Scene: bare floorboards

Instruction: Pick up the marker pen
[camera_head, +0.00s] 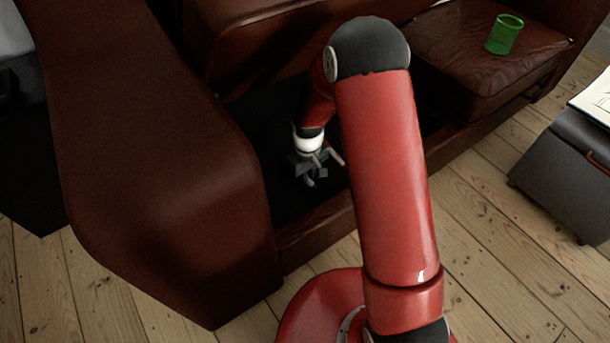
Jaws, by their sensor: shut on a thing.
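My gripper (311,180) is small in view, pointing down into the dark, cushionless seat area of the brown leather sofa (150,170). It is shut on a slim object. A thin pinkish rod (335,154) shows at its right side and looks like the marker pen, but it is too small and dark to make out clearly. My red arm covers part of the seat to the right of the gripper.
A green mesh cup (504,34) stands on the right seat cushion (480,65). The sofa's armrest is close on the left. A dark grey ottoman (560,170) with white paper (597,97) stands at the right. Bare floorboards (490,270) lie in front.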

